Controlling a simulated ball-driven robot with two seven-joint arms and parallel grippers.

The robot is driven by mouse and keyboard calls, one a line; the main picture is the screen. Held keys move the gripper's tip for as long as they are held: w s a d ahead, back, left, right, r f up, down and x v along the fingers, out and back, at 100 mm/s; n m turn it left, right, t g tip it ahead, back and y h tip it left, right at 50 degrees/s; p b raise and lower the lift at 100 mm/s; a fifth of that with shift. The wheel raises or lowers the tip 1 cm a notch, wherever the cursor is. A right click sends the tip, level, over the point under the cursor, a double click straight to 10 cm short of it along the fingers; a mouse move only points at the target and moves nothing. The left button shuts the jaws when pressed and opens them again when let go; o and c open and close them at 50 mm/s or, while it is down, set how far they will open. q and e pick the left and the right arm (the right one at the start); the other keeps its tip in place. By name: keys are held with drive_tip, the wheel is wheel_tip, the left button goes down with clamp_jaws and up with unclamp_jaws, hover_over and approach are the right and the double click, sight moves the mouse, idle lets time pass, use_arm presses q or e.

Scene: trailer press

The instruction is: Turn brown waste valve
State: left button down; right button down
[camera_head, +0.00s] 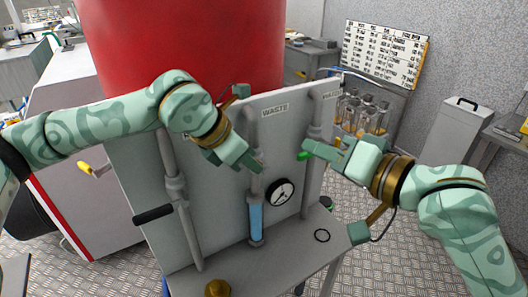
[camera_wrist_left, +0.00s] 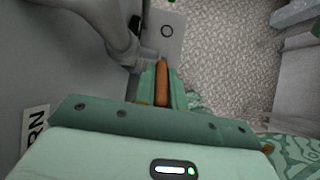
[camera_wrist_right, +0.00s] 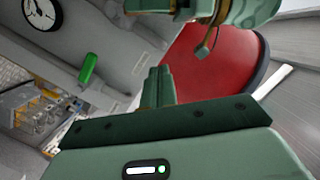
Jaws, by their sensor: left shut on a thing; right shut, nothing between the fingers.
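The brown valve handle (camera_wrist_left: 162,84) shows in the left wrist view, between the fingers of my left gripper (camera_wrist_left: 160,72), which is shut on it. In the head view my left gripper (camera_head: 250,161) is at the middle pipe under the WASTE label (camera_head: 275,110), and it hides the handle there. My right gripper (camera_head: 309,147) is shut and empty, near the green valve handle (camera_head: 303,156) on the right pipe. In the right wrist view the green handle (camera_wrist_right: 88,68) is apart from the right fingers (camera_wrist_right: 158,86).
A black handle (camera_head: 153,214) sticks out from the left pipe. A round gauge (camera_head: 280,192) and a blue sight tube (camera_head: 256,219) are below my left gripper. A large red drum (camera_head: 180,45) stands behind the panel (camera_head: 130,180). Bottles (camera_head: 362,112) stand at the back right.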

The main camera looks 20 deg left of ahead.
use_arm(q)
drive_tip(key=shift+w+r, duration=0.1)
use_arm(e)
drive_tip(key=w+a+f, duration=0.1)
drive_tip(key=a+f, duration=0.1)
drive_tip(key=a, duration=0.3)
drive_tip(key=w+a+f+m, duration=0.1)
drive_tip(key=a+f, duration=0.2)
drive_tip(key=a, duration=0.2)
drive_tip(key=shift+w+a, duration=0.2)
drive_tip(key=shift+w, duration=0.05)
